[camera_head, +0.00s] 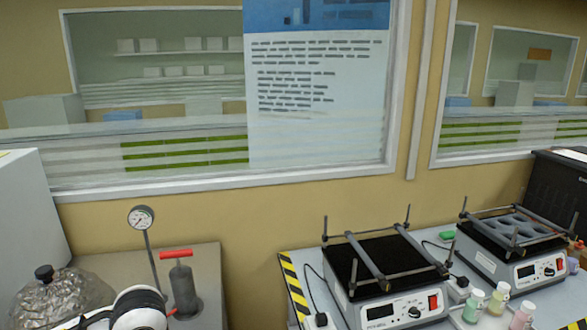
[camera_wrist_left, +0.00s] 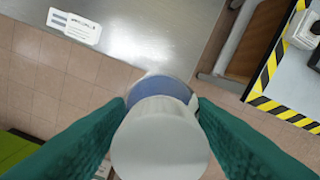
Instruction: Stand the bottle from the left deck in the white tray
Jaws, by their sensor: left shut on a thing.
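In the left wrist view my left gripper (camera_wrist_left: 160,112) has its two teal fingers shut on a bottle (camera_wrist_left: 160,145). The bottle shows as a pale white round end near the camera, with a bluish round part (camera_wrist_left: 160,88) beyond it. It hangs above the tiled floor, near the edge of a grey metal bench. In the head view the left shaker's black deck (camera_head: 372,262) carries no bottle that I can see. My right gripper is not in view.
A grey bench (camera_head: 215,262) with a gauge (camera_head: 141,217) and a red-handled cylinder (camera_head: 183,285) stands at left. A striped-edge bench (camera_head: 292,280) holds two shakers; the right one (camera_head: 512,245) has a holed rack. Several small bottles (camera_head: 497,302) stand at lower right.

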